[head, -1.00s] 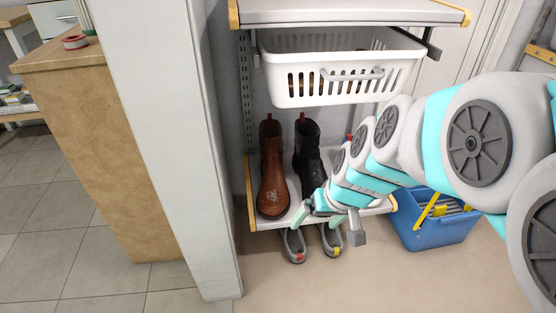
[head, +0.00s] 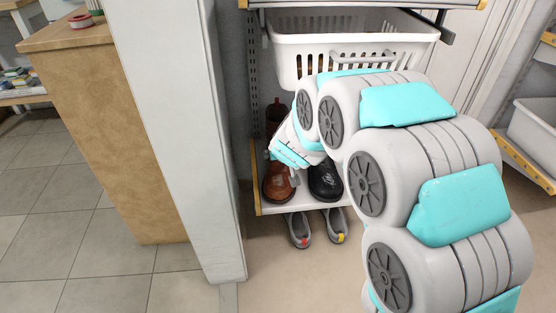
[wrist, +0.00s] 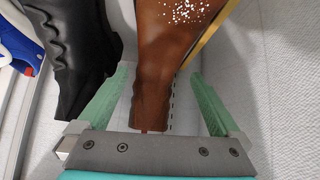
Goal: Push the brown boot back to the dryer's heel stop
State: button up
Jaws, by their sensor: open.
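The brown boot (head: 277,187) stands on the left of the shelf in the head view, toe toward me. My arm covers part of its shaft. In the wrist view the brown boot (wrist: 155,70) runs between the two green fingers of my gripper (wrist: 158,74), with its white-speckled toe at the top. The fingers are apart, one on each side of the shaft; whether either touches it I cannot tell. The black boot (head: 325,182) stands beside it, and in the wrist view the black boot (wrist: 75,60) lies left of the left finger. I cannot make out the heel stop.
A white basket (head: 300,60) hangs above the boots. Grey shoes (head: 300,229) sit below the shelf's front edge (head: 300,206). A pale post (head: 185,130) stands close on the left. The floor in front is clear.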

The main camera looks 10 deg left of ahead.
jog(key=shift+w+r+x, duration=0.1)
jog(key=shift+x, duration=1.35)
jog(key=shift+w+r+x, duration=0.1)
jog(key=shift+x, duration=1.3)
jog(key=shift+w, duration=0.1)
grip_shut()
